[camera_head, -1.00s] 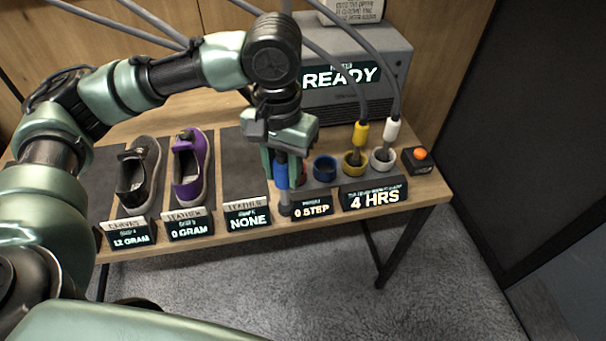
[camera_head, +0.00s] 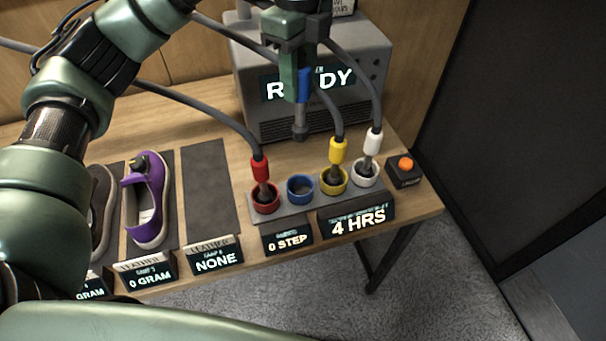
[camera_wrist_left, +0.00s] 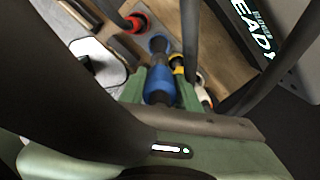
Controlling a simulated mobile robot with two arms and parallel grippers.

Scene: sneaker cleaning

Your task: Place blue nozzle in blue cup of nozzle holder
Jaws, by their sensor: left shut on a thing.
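My left gripper (camera_head: 294,84) is shut on the blue nozzle (camera_head: 303,86), whose dark tip points down. It holds the nozzle upright above the table, in front of the grey machine. The nozzle holder (camera_head: 315,206) has a row of cups on the table. Its blue cup (camera_head: 300,188) is empty and stands below the nozzle tip. In the left wrist view the blue nozzle (camera_wrist_left: 160,88) is between the fingers, and the blue cup (camera_wrist_left: 158,43) shows beyond its tip. My right gripper is not in view.
The red (camera_head: 261,170), yellow (camera_head: 338,150) and white (camera_head: 373,142) nozzles stand in their cups, with hoses rising behind. An orange button (camera_head: 405,164) is at the right. A purple sneaker (camera_head: 148,200) lies left, beside an empty dark mat (camera_head: 208,190).

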